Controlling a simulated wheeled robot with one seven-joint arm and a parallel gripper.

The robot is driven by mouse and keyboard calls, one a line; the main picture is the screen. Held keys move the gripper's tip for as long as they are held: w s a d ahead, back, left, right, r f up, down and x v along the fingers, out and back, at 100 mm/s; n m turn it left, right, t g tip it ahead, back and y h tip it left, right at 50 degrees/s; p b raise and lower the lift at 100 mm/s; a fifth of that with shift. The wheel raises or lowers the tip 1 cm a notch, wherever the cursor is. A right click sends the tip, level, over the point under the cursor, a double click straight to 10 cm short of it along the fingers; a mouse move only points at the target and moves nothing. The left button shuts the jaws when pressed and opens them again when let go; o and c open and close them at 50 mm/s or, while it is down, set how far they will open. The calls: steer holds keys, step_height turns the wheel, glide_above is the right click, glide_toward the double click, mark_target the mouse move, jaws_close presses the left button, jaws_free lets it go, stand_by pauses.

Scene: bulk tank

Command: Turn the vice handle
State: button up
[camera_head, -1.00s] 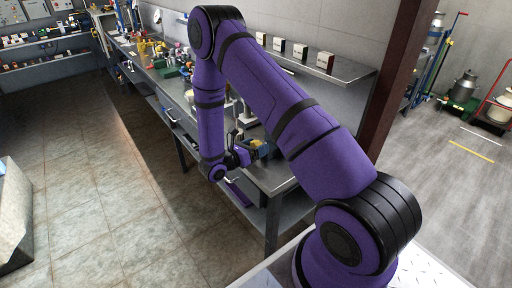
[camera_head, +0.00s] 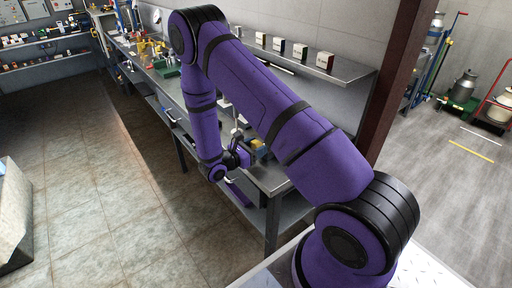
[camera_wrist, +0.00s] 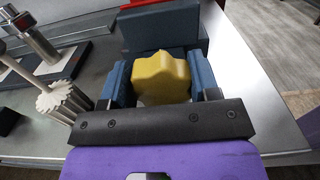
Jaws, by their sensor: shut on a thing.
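The vice handle is a yellow lobed knob (camera_wrist: 160,78). In the wrist view it sits between the two blue-grey fingers of my gripper (camera_wrist: 161,82), which press on its left and right sides. The vice's dark blue body (camera_wrist: 160,28) stands behind the knob, with a red part along its top. In the head view my gripper (camera_head: 243,156) is at the bench's near end, against the small yellow and blue vice (camera_head: 260,148). My arm hides part of the bench there, and the fingertips are too small to make out.
The grey workbench (camera_head: 270,180) runs away to the back left with several tools on it. In the wrist view a ribbed metal gear-like part (camera_wrist: 62,102) stands close left of my gripper. A shelf with small boxes (camera_head: 325,62) is above the bench.

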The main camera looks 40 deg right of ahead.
steer(key=m, duration=0.3)
steer(key=shift+m, duration=0.4)
steer(key=m, duration=0.4)
steer(key=shift+s+a, duration=0.1)
steer(key=shift+s, duration=0.05)
steer(key=m, duration=0.7)
steer(key=shift+f+m, duration=0.25)
steer(key=shift+m, duration=0.05)
steer(key=m, duration=0.3)
steer(key=shift+m, duration=0.4)
steer(key=m, duration=0.3)
steer(key=shift+f+m, duration=0.15)
steer(key=shift+m, duration=0.15)
steer(key=m, duration=0.4)
steer(key=shift+f, duration=0.1)
steer(key=shift+m, duration=1.7)
